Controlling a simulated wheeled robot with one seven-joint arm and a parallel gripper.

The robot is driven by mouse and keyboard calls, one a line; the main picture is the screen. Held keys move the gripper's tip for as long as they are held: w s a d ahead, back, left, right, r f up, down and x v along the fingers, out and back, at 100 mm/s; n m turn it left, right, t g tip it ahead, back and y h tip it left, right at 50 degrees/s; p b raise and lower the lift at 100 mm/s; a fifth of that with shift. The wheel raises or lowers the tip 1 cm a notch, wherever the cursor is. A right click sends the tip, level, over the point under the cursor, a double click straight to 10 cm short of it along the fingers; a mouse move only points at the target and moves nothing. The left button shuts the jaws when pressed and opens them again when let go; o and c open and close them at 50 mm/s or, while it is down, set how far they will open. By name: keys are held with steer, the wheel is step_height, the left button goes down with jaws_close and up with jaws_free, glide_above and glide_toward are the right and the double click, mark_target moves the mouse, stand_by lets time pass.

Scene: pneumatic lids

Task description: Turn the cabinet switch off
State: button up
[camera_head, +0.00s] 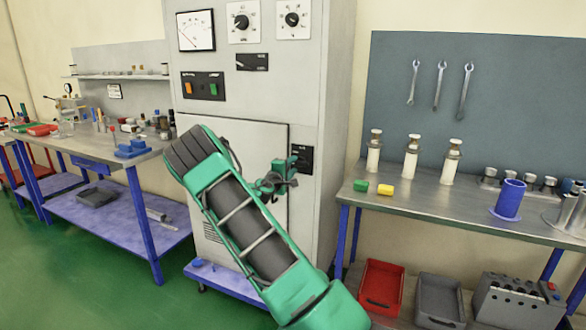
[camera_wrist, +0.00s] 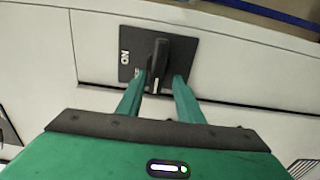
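The cabinet switch is a black knob on a dark square plate. In the wrist view, the knob (camera_wrist: 158,57) points up and down the picture, and a white mark shows near its lower end. A sideways "ON" label is on the left of its plate (camera_wrist: 131,44); another label below it is partly hidden by a finger. My gripper (camera_wrist: 160,76) has its two green fingers on either side of the knob, apart from each other. Contact with the knob is unclear. In the head view, my gripper (camera_head: 289,168) is beside the switch plate (camera_head: 303,158) on the cabinet front.
The grey cabinet (camera_head: 340,70) also carries a meter (camera_head: 196,31), two dials, and an orange and a green button. A workbench (camera_head: 460,205) with bottles and a blue part stands right; another bench (camera_head: 110,155) stands left. Bins (camera_head: 381,288) lie low at right.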

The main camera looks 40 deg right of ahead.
steer(key=shift+s+d+r, duration=0.15)
steer(key=shift+s+d, duration=0.1)
steer(key=shift+s, duration=0.05)
steer(key=shift+a, duration=0.1)
steer(key=v, duration=1)
steer(key=shift+a, duration=0.3)
steer(key=shift+s, duration=0.1)
steer(key=s+f+m+g+y, duration=0.3)
steer(key=s+m+g+y, duration=0.4)
steer(key=s, duration=1.2)
steer(key=s+a+r+m+y, duration=0.1)
steer(key=s+a+y, duration=0.4)
steer(key=s+a, duration=0.7)
steer(key=s+a+r+m+y, duration=0.1)
steer(key=s+a+m+y, duration=0.2)
steer(key=s+a, duration=1)
steer(key=shift+s+a+r+y, duration=0.2)
steer(key=shift+a+r+y, duration=0.15)
steer(key=shift+y, duration=0.55)
